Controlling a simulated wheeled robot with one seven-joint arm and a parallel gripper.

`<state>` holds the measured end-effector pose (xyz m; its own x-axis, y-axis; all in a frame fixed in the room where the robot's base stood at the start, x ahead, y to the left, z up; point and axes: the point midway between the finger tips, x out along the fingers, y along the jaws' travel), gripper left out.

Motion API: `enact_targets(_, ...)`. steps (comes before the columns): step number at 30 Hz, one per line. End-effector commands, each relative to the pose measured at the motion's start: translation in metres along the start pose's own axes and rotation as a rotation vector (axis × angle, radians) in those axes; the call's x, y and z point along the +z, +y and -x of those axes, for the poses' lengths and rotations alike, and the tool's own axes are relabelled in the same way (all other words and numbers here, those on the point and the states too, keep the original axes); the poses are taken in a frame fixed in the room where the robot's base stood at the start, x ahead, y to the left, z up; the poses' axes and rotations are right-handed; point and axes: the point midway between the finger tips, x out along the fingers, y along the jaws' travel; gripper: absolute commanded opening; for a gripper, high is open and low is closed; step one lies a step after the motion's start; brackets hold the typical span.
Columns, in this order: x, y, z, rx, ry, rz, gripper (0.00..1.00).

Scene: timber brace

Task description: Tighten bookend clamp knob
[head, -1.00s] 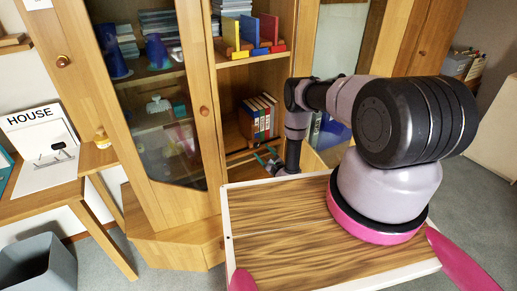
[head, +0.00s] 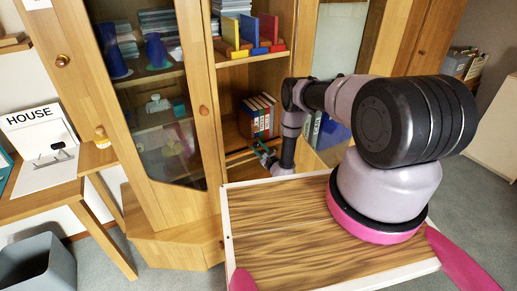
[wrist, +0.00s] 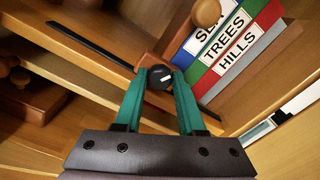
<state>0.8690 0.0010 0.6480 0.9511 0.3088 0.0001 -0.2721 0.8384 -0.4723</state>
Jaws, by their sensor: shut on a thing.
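The clamp knob (wrist: 160,77) is small, round and black with a pale mark on its face. It sits at the end of a wooden piece beside the books in the wrist view. My gripper (wrist: 159,82) has teal fingers, one on each side of the knob, and is shut on it. In the head view my gripper (head: 265,155) is at the cabinet's open middle bay, below the books; the knob is too small to make out there. A row of books (wrist: 231,47) labelled TREES, HILLS and one partly hidden title stands tilted in the wrist view.
A dark slot or strip (wrist: 90,45) runs along the wood at left. In the head view, a glass cabinet door (head: 160,110) is left of the bay, and colourful bookends (head: 252,35) stand on the shelf above.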

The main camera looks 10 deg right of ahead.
Motion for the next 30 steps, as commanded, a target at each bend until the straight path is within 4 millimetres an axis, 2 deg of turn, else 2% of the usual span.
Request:
enact_targets(11,-0.0011,-0.0018,0.0004,-0.003,0.001,-0.139,0.00)
enact_targets(30,-0.0016,-0.0032,0.0003,-0.004,0.000,-0.721,0.00)
